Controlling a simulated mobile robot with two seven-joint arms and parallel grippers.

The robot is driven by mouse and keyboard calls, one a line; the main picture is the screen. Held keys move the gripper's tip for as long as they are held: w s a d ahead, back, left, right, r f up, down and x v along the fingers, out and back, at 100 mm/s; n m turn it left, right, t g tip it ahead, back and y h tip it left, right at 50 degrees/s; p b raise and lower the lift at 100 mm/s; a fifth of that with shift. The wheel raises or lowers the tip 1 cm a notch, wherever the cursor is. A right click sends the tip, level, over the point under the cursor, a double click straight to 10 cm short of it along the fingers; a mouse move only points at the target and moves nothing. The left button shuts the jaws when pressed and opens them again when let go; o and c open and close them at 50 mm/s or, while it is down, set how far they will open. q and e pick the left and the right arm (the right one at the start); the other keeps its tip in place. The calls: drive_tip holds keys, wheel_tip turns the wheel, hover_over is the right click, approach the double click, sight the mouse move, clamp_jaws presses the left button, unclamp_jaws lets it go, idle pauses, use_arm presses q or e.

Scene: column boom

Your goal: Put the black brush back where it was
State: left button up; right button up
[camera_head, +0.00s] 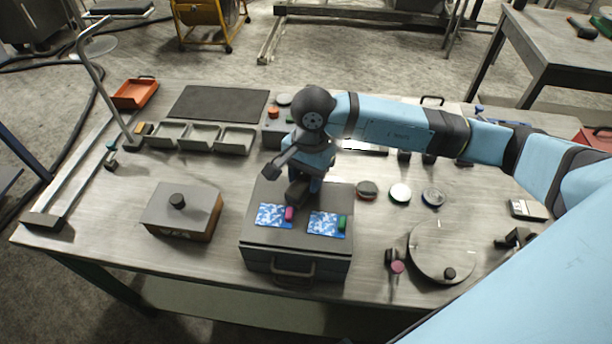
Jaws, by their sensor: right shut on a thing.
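My right gripper (299,185) reaches down over the back part of a grey box (297,238) with a drawer handle. It is shut on a dark block, which looks like the black brush (297,193); the arm hides much of it, and I cannot tell whether it touches the box top. Two blue-and-white patterned pads lie on the box, a left one (268,215) and a right one (322,225). A pink piece (290,214) is at the left pad's right edge, and a green piece (342,222) is at the right pad's right edge. My left gripper is out of view.
A lidded box (183,212) stands to the left, and a round plate (441,250) lies to the right. Several small round tins, including a green-rimmed one (400,193), sit right of the grey box. Grey trays (200,136) and a dark mat (219,103) are behind.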

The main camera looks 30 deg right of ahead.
drive_tip(key=o, duration=1)
drive_tip(key=shift+r+p, duration=0.45)
drive_tip(key=shift+p, duration=0.2)
drive_tip(key=r, duration=0.4)
drive_tip(key=d+r+b, duration=0.1)
drive_tip(key=r, duration=0.3)
drive_tip(key=w+r+b, duration=0.1)
drive_tip(key=r, duration=0.3)
drive_tip(key=shift+d, duration=0.25)
drive_tip(key=shift+f, duration=0.1)
